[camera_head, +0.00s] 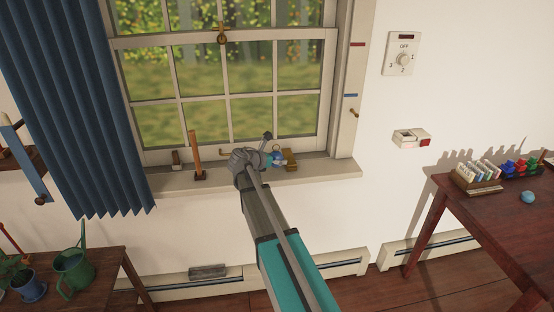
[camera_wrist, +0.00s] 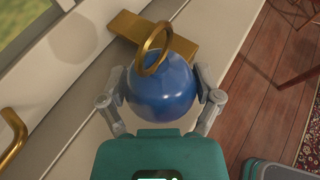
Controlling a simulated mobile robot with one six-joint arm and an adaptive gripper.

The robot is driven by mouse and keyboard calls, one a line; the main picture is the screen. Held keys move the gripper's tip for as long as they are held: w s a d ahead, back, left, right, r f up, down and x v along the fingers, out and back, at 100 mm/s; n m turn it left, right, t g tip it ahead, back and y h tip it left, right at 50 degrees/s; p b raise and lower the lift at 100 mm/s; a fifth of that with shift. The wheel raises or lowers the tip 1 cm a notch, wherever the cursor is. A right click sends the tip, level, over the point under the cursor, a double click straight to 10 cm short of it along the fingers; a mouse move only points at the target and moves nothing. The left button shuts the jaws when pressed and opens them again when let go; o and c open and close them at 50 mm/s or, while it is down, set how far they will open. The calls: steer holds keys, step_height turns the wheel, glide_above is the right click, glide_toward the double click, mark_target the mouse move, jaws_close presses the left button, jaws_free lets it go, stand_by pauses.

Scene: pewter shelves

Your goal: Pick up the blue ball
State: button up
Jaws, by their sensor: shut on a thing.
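The glossy blue ball (camera_wrist: 161,88) sits between the two fingers of my gripper (camera_wrist: 160,98), one on each side and touching it, in the wrist view. In the head view, my gripper (camera_head: 266,151) is at the window sill and the ball (camera_head: 277,157) shows partly behind it. The gripper is shut on the ball. A brass ring (camera_wrist: 154,48) on a flat brass base (camera_wrist: 176,42) is just beyond the ball and overlaps its upper edge in the picture. I cannot tell whether the ball touches the sill.
The pale window sill (camera_head: 310,174) runs under the window. An orange upright piece (camera_head: 195,152) stands left of my gripper. A blue curtain (camera_head: 105,110) hangs at the left. A table (camera_head: 500,230) at the right holds another small blue round thing (camera_head: 528,197).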

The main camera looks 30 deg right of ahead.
steer(key=s+a+r+p, duration=0.8)
steer(key=s+a+r, duration=0.1)
steer(key=s, duration=0.1)
steer(key=shift+a+r+p, duration=0.25)
steer(key=shift+r+p, duration=0.1)
steer(key=shift+p, duration=0.05)
stand_by(1.3)
